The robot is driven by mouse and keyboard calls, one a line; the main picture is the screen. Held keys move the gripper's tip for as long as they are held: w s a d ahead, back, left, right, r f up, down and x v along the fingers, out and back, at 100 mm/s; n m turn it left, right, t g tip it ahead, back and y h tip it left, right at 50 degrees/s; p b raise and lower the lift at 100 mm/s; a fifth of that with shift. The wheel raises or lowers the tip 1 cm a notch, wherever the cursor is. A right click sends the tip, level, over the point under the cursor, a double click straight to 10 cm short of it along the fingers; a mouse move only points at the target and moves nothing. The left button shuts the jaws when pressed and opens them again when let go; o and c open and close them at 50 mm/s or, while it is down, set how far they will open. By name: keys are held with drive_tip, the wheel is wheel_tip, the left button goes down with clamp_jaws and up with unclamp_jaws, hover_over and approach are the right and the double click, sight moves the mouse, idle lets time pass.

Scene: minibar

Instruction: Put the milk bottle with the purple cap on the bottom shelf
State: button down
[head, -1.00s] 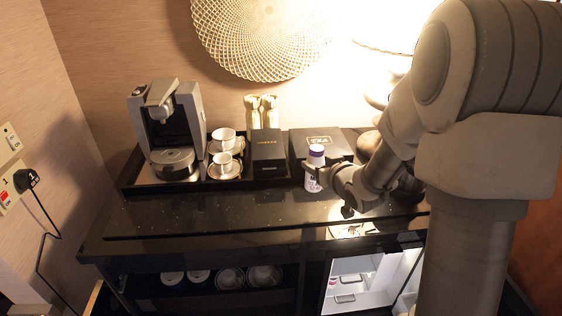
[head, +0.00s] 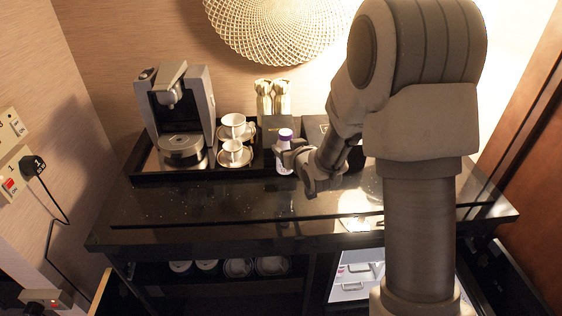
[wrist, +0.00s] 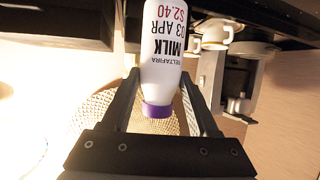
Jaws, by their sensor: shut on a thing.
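The milk bottle (head: 284,152) is white with a purple cap. In the head view it is upright above the dark counter, in front of the black boxes. My gripper (head: 287,150) is shut on it. In the wrist view the milk bottle (wrist: 163,50) appears upside down between the two fingers of my gripper (wrist: 160,85), its label reading MILK and its cap toward the camera. The lit fridge compartment (head: 352,282) below the counter is open, with white shelves or drawers partly hidden by my arm.
A coffee machine (head: 178,115) and stacked cups (head: 234,150) stand on a black tray at the left. Bowls and cups (head: 238,267) sit on the shelf under the counter. The front counter top (head: 200,205) is clear.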

sight(280, 172)
drive_tip(key=shift+w+a+f, duration=0.2)
drive_tip(key=shift+a+f, duration=0.05)
drive_tip(key=shift+a, duration=0.2)
drive_tip(key=shift+w+a+f, duration=0.15)
drive_tip(key=shift+a+f, duration=0.1)
drive_tip(key=shift+a, duration=0.2)
drive_tip(key=shift+a+f, duration=0.1)
drive_tip(key=shift+f, duration=1.95)
drive_tip(key=shift+f, duration=0.2)
drive_tip(key=shift+c, duration=0.8)
unclamp_jaws()
drive_tip(key=shift+r, duration=0.15)
